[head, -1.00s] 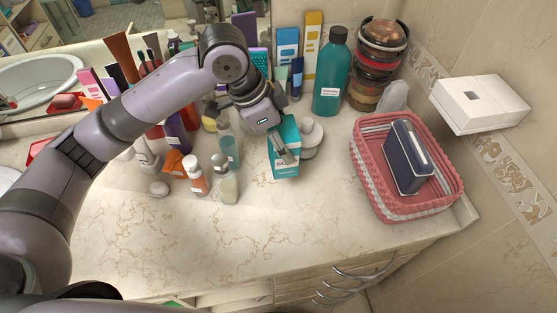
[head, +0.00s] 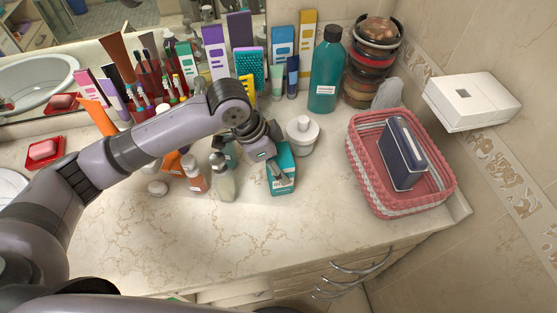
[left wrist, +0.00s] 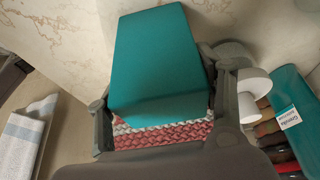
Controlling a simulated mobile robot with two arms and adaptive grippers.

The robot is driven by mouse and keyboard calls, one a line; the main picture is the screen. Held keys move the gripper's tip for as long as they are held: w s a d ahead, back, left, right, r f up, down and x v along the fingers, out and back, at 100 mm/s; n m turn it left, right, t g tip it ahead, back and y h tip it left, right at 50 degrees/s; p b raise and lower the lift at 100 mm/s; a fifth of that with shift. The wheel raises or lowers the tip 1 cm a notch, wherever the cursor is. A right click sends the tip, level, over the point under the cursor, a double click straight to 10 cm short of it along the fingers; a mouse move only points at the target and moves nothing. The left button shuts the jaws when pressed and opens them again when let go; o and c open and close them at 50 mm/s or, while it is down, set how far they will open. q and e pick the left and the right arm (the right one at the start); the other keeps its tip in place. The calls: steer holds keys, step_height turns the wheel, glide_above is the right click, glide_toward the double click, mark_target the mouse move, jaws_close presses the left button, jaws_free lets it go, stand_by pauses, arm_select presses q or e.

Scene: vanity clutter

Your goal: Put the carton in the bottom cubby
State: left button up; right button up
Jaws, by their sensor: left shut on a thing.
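The teal carton (head: 282,183) is in my left gripper (head: 271,162), in front of the white jar in the head view. In the left wrist view the carton (left wrist: 158,55) fills the space between the two fingers, which are shut on it. I cannot tell whether its lower end touches the counter. The cubbies under the counter show only as a thin strip of pale opening (head: 233,291) at the bottom edge of the head view; the bottom cubby cannot be made out. My right gripper is not in view.
A pink woven basket (head: 357,183) holding a dark blue box stands at the right. A white lidded jar (head: 302,138), a teal bottle (head: 326,75) and small bottles (head: 222,182) are near the carton. The marble counter (head: 180,235) is clear toward its front edge.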

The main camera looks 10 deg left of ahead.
arm_select(q)
steer(key=o, duration=1.2)
